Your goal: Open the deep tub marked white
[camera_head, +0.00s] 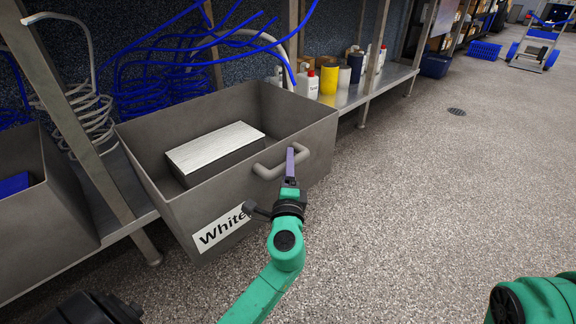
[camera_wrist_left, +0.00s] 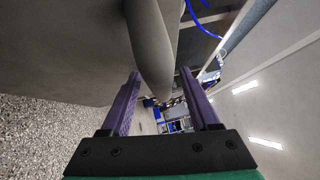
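The grey deep tub (camera_head: 228,182) marked "White" (camera_head: 222,229) stands out from the low shelf with its top uncovered. A pale-topped block (camera_head: 215,147) lies inside. Its grey bar handle (camera_head: 268,171) is on the front wall; a grey rounded bar, apparently this handle, shows large in the left wrist view (camera_wrist_left: 153,45). My left gripper (camera_head: 290,166) is at the handle's right end. In the wrist view its two purple fingers (camera_wrist_left: 160,75) stand apart on either side of the bar, with no clear grip. My right gripper is out of view; only part of a green arm shows lower right.
Another grey tub (camera_head: 50,225) stands at the left, beyond a metal post (camera_head: 75,110). Bottles and a yellow can (camera_head: 328,80) stand on the shelf (camera_head: 372,88) behind. Blue tubing (camera_head: 160,85) hangs above the tub. The speckled floor (camera_head: 430,190) to the right is clear.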

